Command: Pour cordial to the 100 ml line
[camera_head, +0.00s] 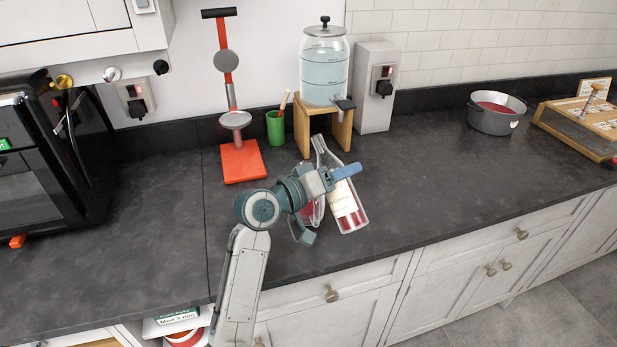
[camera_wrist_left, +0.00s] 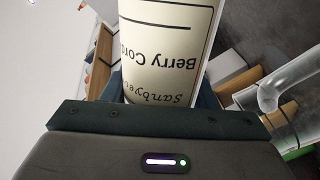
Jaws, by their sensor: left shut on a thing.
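A clear cordial bottle (camera_head: 351,221) with red liquid and a cream label stands out in the middle of the head view, its neck leaning to the upper left. My left gripper (camera_head: 329,198) is shut on it. In the wrist view the bottle's label (camera_wrist_left: 168,50) reads "Berry Cord…" upside down between the jaws. A clear vessel (camera_head: 317,212) with red showing in it is partly hidden behind my left gripper; I cannot read any line on it. A curved clear glass piece (camera_wrist_left: 270,92) shows at the right of the wrist view. My right gripper is out of view.
A water dispenser (camera_head: 324,72) sits on a wooden stand (camera_head: 302,130) behind the bottle. A green cup (camera_head: 275,128) and a red-based stand (camera_head: 243,162) are to its left. A pot (camera_head: 495,115) is at the far right. The dark worktop (camera_head: 440,180) right of the bottle is clear.

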